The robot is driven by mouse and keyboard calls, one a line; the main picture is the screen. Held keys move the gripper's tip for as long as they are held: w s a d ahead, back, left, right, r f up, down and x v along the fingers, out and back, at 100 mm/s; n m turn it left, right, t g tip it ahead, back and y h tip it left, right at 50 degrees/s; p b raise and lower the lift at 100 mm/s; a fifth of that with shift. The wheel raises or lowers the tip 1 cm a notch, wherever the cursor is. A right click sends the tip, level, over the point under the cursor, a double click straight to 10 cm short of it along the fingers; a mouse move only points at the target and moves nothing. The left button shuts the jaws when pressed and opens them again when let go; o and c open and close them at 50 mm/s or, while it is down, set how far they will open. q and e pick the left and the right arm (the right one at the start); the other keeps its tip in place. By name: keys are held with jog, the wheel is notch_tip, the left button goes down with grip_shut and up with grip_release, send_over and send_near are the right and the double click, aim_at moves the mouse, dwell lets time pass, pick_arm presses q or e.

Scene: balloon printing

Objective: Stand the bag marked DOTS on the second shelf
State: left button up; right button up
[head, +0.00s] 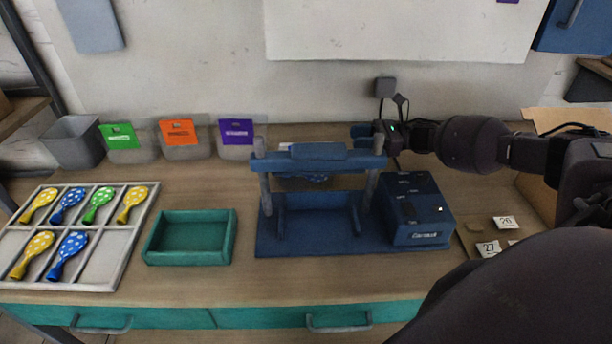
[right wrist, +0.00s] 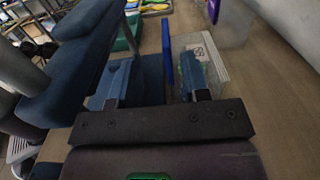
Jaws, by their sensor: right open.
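A clear bag (right wrist: 205,55) with a blue header card (right wrist: 168,55) shows in the right wrist view. Its marking is not readable, so I cannot tell whether it is the DOTS bag. My right gripper (head: 362,133) reaches in from the right behind the blue press. In the right wrist view its open fingers (right wrist: 160,85) appear on either side of the blue card; I cannot tell whether they touch the bag. In the head view the press hides most of this spot. My left gripper is not in view. Wooden shelf boards (head: 22,118) show at the far left edge.
The blue press (head: 320,245) stands mid-table. A green tray (head: 190,258), a balloon tray (head: 90,272) and a grey bin (head: 72,142) are left. Numbered tags (head: 488,248) lie right.

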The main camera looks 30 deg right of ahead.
jog(key=w+a, duration=0.2)
jog(key=a, duration=0.1)
jog(key=w+a+f, duration=0.1)
jog(key=w+a, duration=0.1)
jog(key=a, duration=0.1)
jog(key=w+a+f, duration=0.1)
jog(key=w+a, duration=0.1)
jog(key=shift+a+f+p, duration=0.25)
jog(key=shift+a+p, duration=0.1)
jog(key=shift+a, duration=0.05)
jog(key=shift+w+a, duration=0.15)
jog(key=shift+a, duration=0.15)
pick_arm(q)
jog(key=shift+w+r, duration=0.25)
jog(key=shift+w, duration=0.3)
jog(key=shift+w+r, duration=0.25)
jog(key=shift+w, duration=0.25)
pick_arm(e)
jog(key=shift+f, duration=0.1)
